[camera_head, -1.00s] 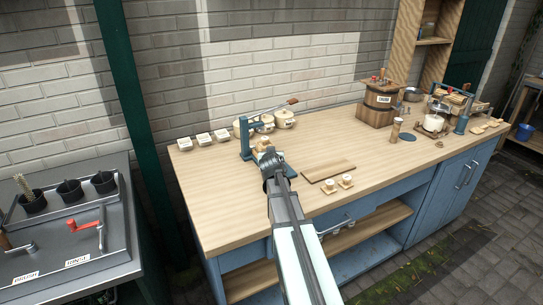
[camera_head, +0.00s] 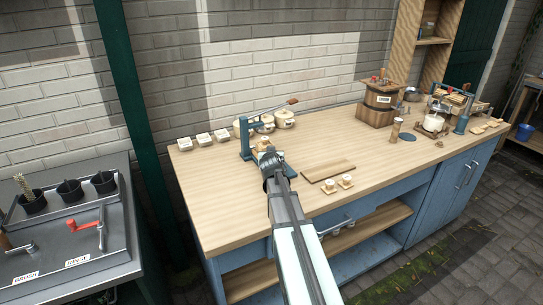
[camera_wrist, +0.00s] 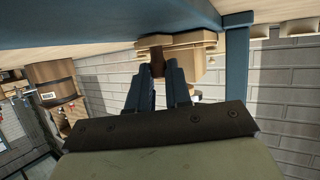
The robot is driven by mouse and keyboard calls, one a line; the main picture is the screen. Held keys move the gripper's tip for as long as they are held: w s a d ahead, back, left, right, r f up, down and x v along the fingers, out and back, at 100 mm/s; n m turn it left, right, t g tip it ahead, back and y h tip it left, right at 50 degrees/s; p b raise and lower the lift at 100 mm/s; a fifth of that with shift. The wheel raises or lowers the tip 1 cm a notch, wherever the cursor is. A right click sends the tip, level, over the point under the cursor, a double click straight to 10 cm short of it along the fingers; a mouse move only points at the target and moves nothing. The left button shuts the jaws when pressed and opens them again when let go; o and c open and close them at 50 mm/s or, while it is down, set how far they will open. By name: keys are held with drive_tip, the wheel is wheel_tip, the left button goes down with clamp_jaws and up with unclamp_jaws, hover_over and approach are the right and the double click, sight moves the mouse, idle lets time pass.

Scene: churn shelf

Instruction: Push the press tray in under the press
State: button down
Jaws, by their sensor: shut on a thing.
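The blue press (camera_head: 245,138) stands at the back left of the workbench, with a long lever ending in a wooden handle (camera_head: 292,101). My gripper (camera_head: 272,162) is at the press's near side and hides part of its base. In the wrist view my gripper (camera_wrist: 164,72) has its two dark blue fingers around a brown knob (camera_wrist: 157,60). The knob sits at the edge of a pale wooden press tray (camera_wrist: 188,40), close beside the blue press post (camera_wrist: 237,75). Most of the tray is hidden by my arm in the head view; how far under the press it sits is unclear.
A wooden board (camera_head: 328,170) and two small pale pieces on squares (camera_head: 337,185) lie right of my arm. White blocks (camera_head: 203,139) and lidded pots (camera_head: 284,119) line the back. A wooden churn (camera_head: 380,102) stands farther right. The bench's front left is clear.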

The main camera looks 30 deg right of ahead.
drive_tip(key=w, duration=0.4)
drive_tip(key=shift+w, duration=0.25)
drive_tip(key=c, duration=1.3)
unclamp_jaws()
drive_tip(key=shift+c, duration=0.2)
drive_tip(key=v, duration=1.3)
drive_tip(key=shift+s+a+r, duration=0.15)
drive_tip(key=shift+s+r, duration=0.05)
drive_tip(key=shift+s, duration=0.1)
